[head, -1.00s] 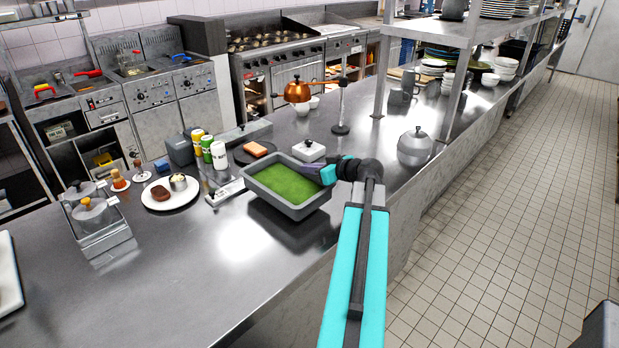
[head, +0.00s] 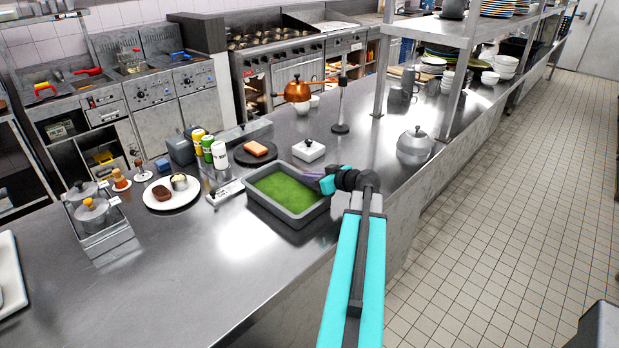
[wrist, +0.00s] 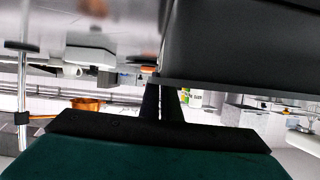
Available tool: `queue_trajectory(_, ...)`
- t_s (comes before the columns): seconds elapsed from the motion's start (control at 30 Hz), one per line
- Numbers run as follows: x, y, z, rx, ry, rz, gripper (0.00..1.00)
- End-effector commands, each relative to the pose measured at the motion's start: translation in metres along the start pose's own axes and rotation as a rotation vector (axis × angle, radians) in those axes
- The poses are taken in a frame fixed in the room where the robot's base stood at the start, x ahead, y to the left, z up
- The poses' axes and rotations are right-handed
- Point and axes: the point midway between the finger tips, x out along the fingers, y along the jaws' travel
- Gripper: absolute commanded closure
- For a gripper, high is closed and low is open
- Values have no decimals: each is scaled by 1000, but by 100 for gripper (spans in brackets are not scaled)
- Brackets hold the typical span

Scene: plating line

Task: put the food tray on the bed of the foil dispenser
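The food tray (head: 256,208) is a dark grey rectangular pan filled with something green, over the front part of the steel counter in the head view. My gripper (head: 313,178) is at its right rim. In the wrist view the fingers (wrist: 160,84) are close together on the edge of the tray (wrist: 240,45), which fills the upper right. The tray looks about level; I cannot tell whether its base touches the counter. A low steel piece with a white label (head: 226,193) lies just left of the tray. I cannot tell for sure which item is the foil dispenser.
Behind the tray are several bottles (head: 219,155), a dark plate with an orange block (head: 256,149) and a lidded white dish (head: 309,150). A plate with food (head: 186,203) and lidded pots (head: 91,214) stand left. A steel pot (head: 414,147) stands right.

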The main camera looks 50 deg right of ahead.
Motion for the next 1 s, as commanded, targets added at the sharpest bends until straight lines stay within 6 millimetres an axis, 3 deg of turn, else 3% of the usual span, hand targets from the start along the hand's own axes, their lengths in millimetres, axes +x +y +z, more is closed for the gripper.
queue_trajectory(0.07,0,0,0,2,3,0,100)
queue_trajectory(0.2,0,0,1,0,0,0,78)
queue_trajectory(0.67,-1,1,-1,1,0,1,78)
queue_trajectory(1.0,-41,1,2,0,2,3,78)
